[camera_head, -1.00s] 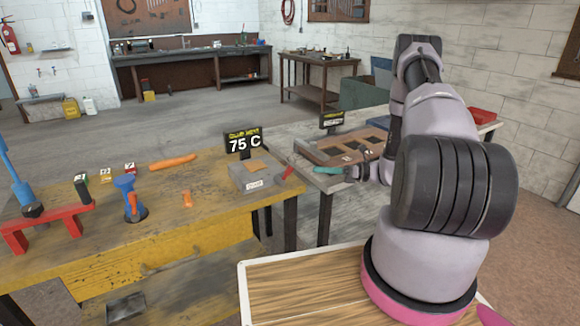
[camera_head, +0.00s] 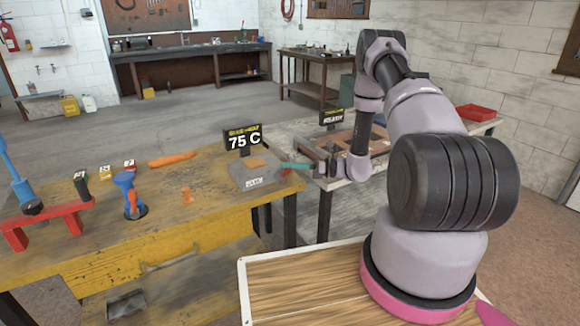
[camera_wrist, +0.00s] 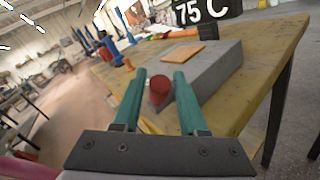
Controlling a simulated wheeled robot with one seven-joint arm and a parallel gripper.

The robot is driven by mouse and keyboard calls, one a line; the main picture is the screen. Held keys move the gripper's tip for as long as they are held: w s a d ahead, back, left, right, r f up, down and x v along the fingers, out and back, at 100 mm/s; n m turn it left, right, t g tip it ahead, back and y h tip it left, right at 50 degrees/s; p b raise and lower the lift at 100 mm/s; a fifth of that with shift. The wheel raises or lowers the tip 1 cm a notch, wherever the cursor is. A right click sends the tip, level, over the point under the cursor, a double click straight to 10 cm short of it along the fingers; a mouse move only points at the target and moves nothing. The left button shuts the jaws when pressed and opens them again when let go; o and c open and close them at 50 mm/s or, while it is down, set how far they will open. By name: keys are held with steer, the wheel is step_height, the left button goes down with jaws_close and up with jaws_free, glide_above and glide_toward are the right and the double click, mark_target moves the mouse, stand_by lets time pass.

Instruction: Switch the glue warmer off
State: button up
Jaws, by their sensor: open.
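The glue warmer (camera_head: 255,176) is a grey box near the right end of the yellow bench. Its sign (camera_head: 243,140) reads 75 C. In the wrist view the warmer (camera_wrist: 212,72) is ahead and to the right, with a round-ended red handle (camera_wrist: 159,90) on its near side. My gripper (camera_wrist: 160,76) is open, its two teal fingers on either side of the red handle. I cannot tell whether a finger touches it. In the head view my gripper (camera_head: 288,166) is at the warmer's right side, and the red handle is hidden there.
The yellow bench (camera_head: 160,235) also holds an orange tool (camera_head: 172,159), a blue clamp-like tool (camera_head: 126,190) and a red stand (camera_head: 45,220) on the left. A second table (camera_head: 335,182) with a wooden frame and a small sign (camera_head: 333,117) stands to the right.

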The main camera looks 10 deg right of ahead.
steer(key=shift+c, duration=0.4)
jaws_close()
